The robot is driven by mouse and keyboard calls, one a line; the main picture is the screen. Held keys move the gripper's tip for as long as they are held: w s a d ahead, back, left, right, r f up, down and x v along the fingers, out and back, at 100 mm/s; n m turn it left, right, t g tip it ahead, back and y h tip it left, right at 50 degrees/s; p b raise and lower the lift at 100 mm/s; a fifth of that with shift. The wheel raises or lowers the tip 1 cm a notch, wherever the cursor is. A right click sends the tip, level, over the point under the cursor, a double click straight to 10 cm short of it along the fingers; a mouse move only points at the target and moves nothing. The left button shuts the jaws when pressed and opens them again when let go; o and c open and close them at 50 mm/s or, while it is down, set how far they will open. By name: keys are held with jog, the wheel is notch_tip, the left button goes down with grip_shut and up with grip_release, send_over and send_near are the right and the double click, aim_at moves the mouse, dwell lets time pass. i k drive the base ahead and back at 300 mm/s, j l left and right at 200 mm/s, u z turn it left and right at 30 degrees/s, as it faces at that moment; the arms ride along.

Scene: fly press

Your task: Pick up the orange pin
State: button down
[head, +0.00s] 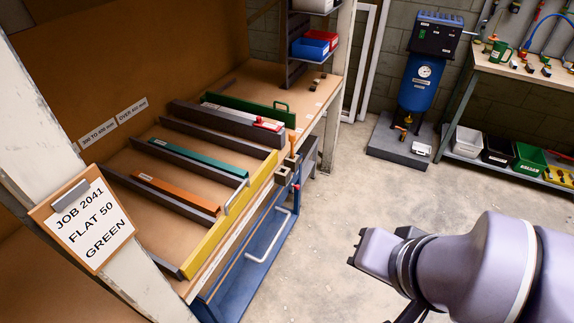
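No thing is clearly an orange pin at this size. A small orange-brown upright piece (292,160) stands at the far right end of the yellow bar (232,213) along the rack's front; it may be the pin. A long orange bar (176,193) with a white label lies flat in a bay of the rack, behind the yellow bar. My gripper (357,249) is at the lower right, over the open floor and apart from the rack. Its fingers are not clear, so I cannot tell whether it is open or shut.
A teal bar (198,162) and a green bar (245,108) lie in other bays between grey dividers. A blue frame with a handle (268,238) is below the shelf. A white post with a job clipboard (88,219) stands left. The concrete floor (345,185) is clear.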

aim_at(292, 136)
jog(key=i+l+u, duration=0.25)
jog(key=i+u, duration=0.15)
jog(key=i+l+u, duration=1.25)
jog(key=l, duration=0.35)
jog(key=k, duration=0.05)
